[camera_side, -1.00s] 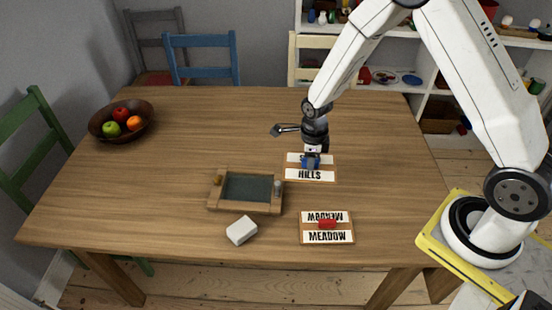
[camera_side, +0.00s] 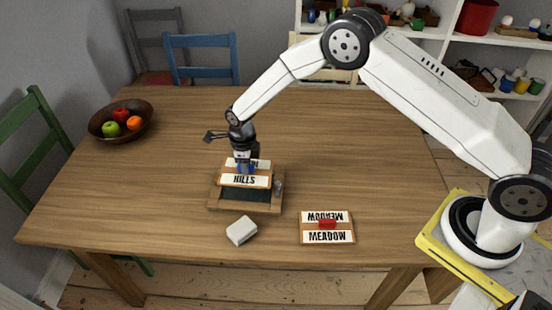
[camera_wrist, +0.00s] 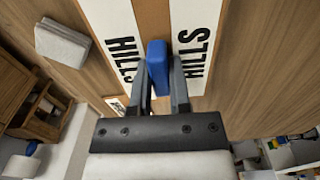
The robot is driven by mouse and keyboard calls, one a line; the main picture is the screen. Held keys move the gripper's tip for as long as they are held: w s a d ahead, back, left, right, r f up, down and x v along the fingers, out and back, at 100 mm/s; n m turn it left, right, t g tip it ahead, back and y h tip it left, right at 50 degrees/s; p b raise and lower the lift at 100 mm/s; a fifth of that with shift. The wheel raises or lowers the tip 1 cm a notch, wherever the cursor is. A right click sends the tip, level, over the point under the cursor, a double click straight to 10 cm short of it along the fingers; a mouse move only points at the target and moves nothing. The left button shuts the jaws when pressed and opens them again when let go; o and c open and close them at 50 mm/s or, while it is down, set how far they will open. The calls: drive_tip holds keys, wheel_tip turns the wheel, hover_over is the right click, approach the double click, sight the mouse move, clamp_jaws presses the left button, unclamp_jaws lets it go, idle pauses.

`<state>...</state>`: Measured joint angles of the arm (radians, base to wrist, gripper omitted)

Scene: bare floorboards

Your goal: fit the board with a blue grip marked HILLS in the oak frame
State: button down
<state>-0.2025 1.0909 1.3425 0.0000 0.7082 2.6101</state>
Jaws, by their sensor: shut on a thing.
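The HILLS board (camera_side: 262,181) has white lettered strips and a blue grip (camera_wrist: 157,66). My gripper (camera_side: 244,169) is shut on the blue grip, with a finger on each side of it in the wrist view. The oak frame (camera_side: 240,207) lies on the table with a dark recess. The board is over the rear part of the frame and hides it; a strip of the dark recess shows in front. The board looks raised above the frame, but the exact gap cannot be told. A grey knob (camera_side: 279,186) shows at the frame's right side.
A MEADOW board (camera_side: 341,228) with a red grip lies to the right, near the front edge. A white block (camera_side: 241,231) lies just in front of the frame. A fruit bowl (camera_side: 103,129) stands at the far left. The back middle of the table is clear.

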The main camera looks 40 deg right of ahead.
sight(247, 181)
drive_tip(key=shift+f, duration=0.25)
idle(0.3)
drive_tip(key=shift+f, duration=2.25)
drive_tip(key=shift+f, duration=0.85)
idle(0.4)
drive_tip(key=shift+c, duration=2.4)
unclamp_jaws()
drive_tip(key=shift+r, duration=3.5)
